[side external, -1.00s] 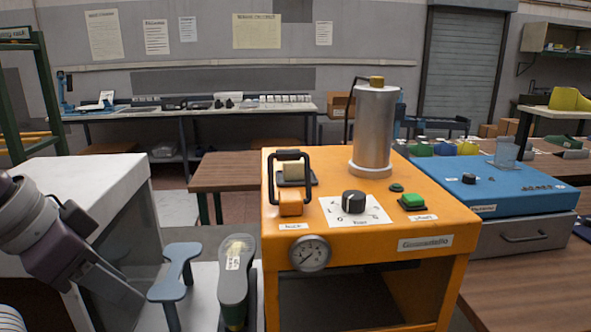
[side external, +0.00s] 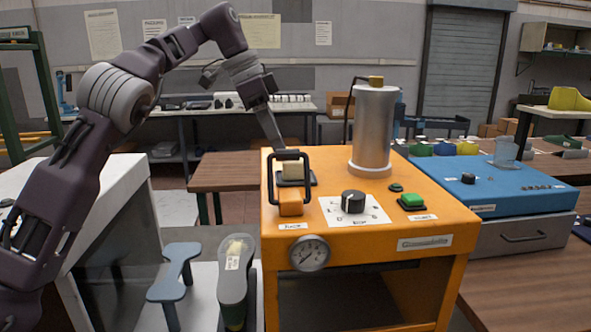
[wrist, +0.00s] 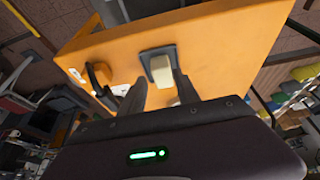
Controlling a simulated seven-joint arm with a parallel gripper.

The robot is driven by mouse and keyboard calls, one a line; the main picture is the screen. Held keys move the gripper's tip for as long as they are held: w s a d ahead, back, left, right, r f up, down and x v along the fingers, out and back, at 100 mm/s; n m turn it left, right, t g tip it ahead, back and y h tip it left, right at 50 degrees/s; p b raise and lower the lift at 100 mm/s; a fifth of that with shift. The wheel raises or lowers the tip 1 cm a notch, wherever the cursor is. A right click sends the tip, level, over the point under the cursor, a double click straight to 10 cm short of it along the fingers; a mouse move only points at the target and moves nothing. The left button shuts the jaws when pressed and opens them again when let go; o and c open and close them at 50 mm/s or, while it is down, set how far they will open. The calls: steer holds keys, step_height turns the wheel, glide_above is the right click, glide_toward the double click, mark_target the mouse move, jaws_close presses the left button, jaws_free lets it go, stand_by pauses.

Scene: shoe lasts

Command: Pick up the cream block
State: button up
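The cream block (side external: 293,169) stands on a small dark base on top of the orange machine (side external: 440,218), behind a black looped handle. In the wrist view the cream block (wrist: 161,71) lies just ahead of and between my two fingertips. My gripper (side external: 281,146) points down over the machine's back left, close to the block. In the wrist view my gripper (wrist: 161,80) has its fingers apart, with a gap on either side of the block. I cannot tell whether a finger touches it. The handle partly hides the block in the side view.
The black handle (side external: 306,172) with an orange block (side external: 290,203) stands just in front of the cream block. A tall metal cylinder (side external: 373,130) rises to its right. A black knob (side external: 353,201) and a green button (side external: 412,200) sit farther right. A blue machine (side external: 500,182) stands beyond.

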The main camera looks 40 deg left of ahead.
mark_target(287, 163)
steer(key=x, duration=0.6)
steer(key=shift+w+a+f, duration=0.1)
jaws_close()
steer(key=shift+r, duration=0.55)
step_height(287, 163, up, 3)
steer(key=shift+f, duration=0.2)
steer(key=s+a, duration=1.2)
steer(key=shift+s+a, duration=0.35)
steer(key=shift+s, duration=0.05)
steer(key=shift+f, duration=0.1)
